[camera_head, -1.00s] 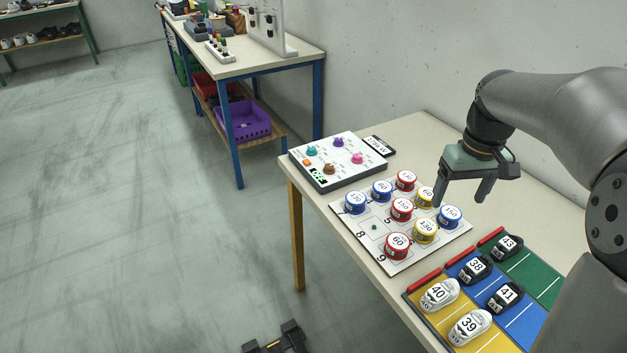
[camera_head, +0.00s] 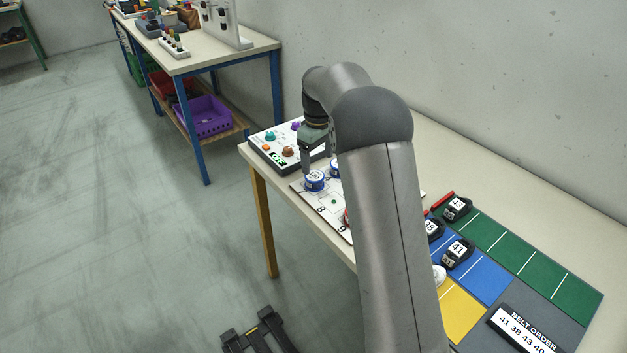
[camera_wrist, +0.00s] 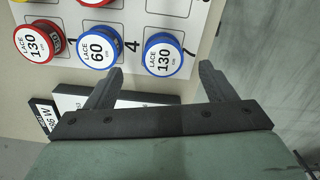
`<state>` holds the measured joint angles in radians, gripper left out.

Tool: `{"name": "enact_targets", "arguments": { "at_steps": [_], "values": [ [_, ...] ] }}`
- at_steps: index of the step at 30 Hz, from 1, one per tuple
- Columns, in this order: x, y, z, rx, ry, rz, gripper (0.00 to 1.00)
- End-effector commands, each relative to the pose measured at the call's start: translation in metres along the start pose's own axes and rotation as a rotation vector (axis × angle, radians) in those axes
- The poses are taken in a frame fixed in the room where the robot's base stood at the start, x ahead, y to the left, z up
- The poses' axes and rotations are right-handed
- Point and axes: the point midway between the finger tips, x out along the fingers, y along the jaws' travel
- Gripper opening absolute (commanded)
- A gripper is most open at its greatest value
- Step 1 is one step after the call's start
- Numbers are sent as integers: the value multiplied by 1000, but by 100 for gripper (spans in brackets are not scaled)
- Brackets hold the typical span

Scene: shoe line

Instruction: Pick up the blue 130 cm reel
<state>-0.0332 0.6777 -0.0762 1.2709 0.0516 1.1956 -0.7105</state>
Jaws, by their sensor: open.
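The blue 130 cm reel (camera_wrist: 163,54) has a white top marked LACE 130 and sits on the white board beside the number 7. It also shows in the head view (camera_head: 315,181), at the board's left corner. My gripper (camera_wrist: 161,69) is open and empty. In the wrist view its fingertips point toward this reel, one to each side of it. In the head view my gripper (camera_head: 318,165) hangs just above and behind the reel. The exact height gap cannot be told. My arm hides most of the board in the head view.
A blue 60 reel (camera_wrist: 97,46) stands close beside the 130 reel, with a red 130 reel (camera_wrist: 37,42) beyond it. The control panel (camera_head: 262,156) lies behind the board. Numbered shoes (camera_head: 457,253) stand on coloured lanes at the right.

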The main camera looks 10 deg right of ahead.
Motion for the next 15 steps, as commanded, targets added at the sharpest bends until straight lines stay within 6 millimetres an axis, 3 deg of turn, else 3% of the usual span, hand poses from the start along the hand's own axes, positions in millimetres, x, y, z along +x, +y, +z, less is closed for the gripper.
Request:
{"name": "enact_targets", "arguments": {
  "at_steps": [3, 10, 15],
  "values": [
    [16, 0, 0, 0, -2, 0, 77],
    [31, -2, -2, -1, -2, 0, 77],
    [57, -4, -6, 0, -2, -2, 77]
  ]
}}
